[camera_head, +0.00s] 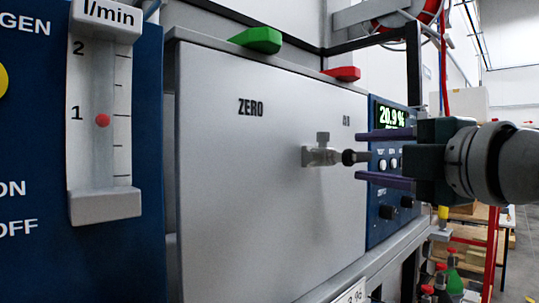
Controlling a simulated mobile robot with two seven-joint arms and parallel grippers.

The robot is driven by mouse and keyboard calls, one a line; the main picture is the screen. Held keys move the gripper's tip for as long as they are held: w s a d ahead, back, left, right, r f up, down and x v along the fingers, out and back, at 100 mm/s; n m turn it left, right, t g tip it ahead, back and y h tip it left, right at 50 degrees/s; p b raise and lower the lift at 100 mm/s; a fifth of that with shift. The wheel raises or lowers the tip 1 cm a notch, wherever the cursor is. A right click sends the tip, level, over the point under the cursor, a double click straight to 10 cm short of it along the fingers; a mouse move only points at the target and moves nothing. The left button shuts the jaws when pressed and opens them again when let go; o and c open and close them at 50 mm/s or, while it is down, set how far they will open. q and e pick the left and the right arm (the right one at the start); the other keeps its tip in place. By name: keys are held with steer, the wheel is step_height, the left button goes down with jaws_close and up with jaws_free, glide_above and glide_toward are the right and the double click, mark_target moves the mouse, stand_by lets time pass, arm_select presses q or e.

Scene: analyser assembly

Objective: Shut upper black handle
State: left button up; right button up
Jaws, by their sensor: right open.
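A small metal valve fitting (321,156) sticks out of the grey front panel (260,200), with a short upright stub on top. My left gripper is not in view.
A green handle (257,40) and a red handle (342,74) lie along the panel's top edge. A blue analyser (381,235) with a lit display and black knobs stands behind the fingers. A flowmeter (103,115) is at left. Bottles (454,275) stand lower right.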

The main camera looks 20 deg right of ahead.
steer(key=shift+w+a, duration=0.1)
steer(key=shift+w, duration=0.8)
jaws_close()
